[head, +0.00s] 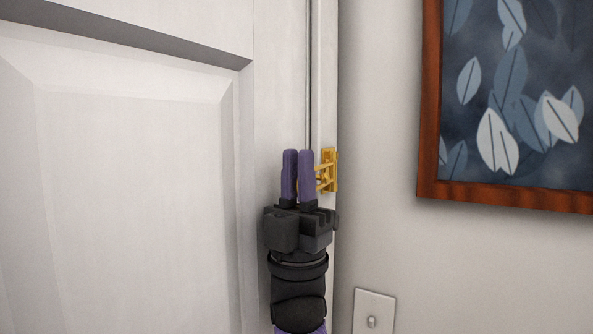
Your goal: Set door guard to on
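The gold door guard (329,170) is fixed to the white door frame, right of the door's edge. Its plate stands upright and a bar part reaches left from it. My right gripper (297,170) is in front of the door edge, just left of the guard, with its purple fingers pointing up. The fingers are side by side with hardly any gap, and nothing shows between them. The right finger overlaps or touches the left end of the guard's bar; I cannot tell which. My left gripper is not in view.
The white panelled door (130,180) fills the left side and looks closed. A wood-framed leaf picture (430,110) hangs on the wall at the right. A light switch (373,312) is low on the wall. The wall between them is bare.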

